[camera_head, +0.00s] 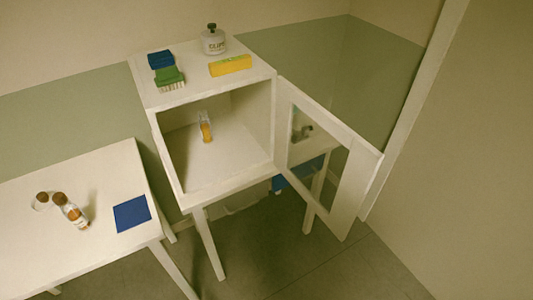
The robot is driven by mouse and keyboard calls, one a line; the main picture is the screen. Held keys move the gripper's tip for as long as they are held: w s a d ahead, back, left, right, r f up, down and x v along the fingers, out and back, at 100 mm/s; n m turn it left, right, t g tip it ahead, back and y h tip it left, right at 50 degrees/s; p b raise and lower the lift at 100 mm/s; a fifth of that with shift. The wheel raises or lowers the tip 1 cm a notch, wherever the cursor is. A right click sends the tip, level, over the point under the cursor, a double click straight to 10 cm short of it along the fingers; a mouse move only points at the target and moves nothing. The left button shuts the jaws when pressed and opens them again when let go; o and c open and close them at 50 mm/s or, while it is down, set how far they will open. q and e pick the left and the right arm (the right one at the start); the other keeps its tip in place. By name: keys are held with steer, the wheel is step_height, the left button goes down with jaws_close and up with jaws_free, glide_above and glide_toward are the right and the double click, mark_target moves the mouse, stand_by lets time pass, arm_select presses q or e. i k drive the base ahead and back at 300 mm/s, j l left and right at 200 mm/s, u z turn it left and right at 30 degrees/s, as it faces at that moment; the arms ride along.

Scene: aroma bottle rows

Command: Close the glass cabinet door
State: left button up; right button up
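The white cabinet (166,157) stands on legs in the middle of the view, and its front is open. Its glass door (362,178) has a white frame and is hinged on the right side of the opening. The door stands wide open, swung out to the right. A small grey shape (303,132) shows in the glass area; I cannot tell whether it is a handle, a reflection or something behind. A small bottle with orange contents (206,130) stands inside the cabinet. Neither of my grippers is in view.
On the cabinet top are a jar (213,42), a yellow box (230,65), a green brush (169,78) and a blue item (160,59). The left table (100,170) holds brown-capped bottles (72,212) and a blue square (131,213). A wall stands right of the door.

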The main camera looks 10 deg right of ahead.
mark_target(364, 161)
steer(key=i+l+u, duration=0.1)
steer(key=l+u, duration=0.25)
steer(key=l, duration=0.25)
steer(key=l+u, duration=0.4)
steer(key=l, duration=0.15)
steer(key=k+l+u, duration=0.1)
steer(key=l+u, duration=0.25)
steer(key=l, duration=0.25)
steer(key=k+l, duration=0.4)
steer(key=l, duration=0.25)
steer(key=k+l, duration=0.15)
steer(key=l, duration=0.15)
steer(key=l+u, duration=0.05)
